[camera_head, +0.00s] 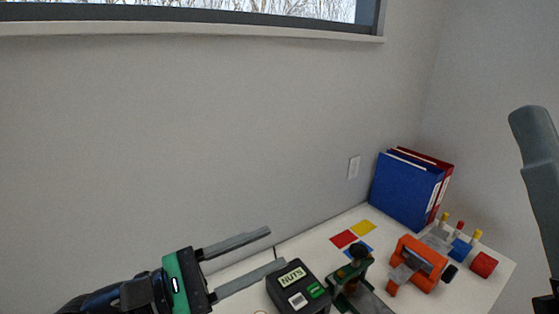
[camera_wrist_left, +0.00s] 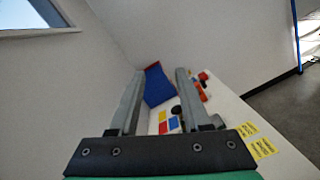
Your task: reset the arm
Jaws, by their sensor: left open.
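My left gripper (camera_head: 272,248) comes in from the lower left in the head view. Its two long grey fingers are spread apart with nothing between them, and they point right, near a black box labelled NUTS (camera_head: 298,288). In the left wrist view the same gripper (camera_wrist_left: 160,75) is open, with the table and wall beyond its fingers. A grey link of my other arm (camera_head: 538,165) shows at the right edge of the head view. The right gripper's fingers do not show.
The white table holds a green and black tool (camera_head: 352,275), an orange device (camera_head: 419,262), a red block (camera_head: 483,264), red (camera_head: 343,239) and yellow (camera_head: 362,227) squares and a blue binder (camera_head: 405,191). Yellow labels (camera_wrist_left: 262,147) lie along the table edge. The wall stands close behind.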

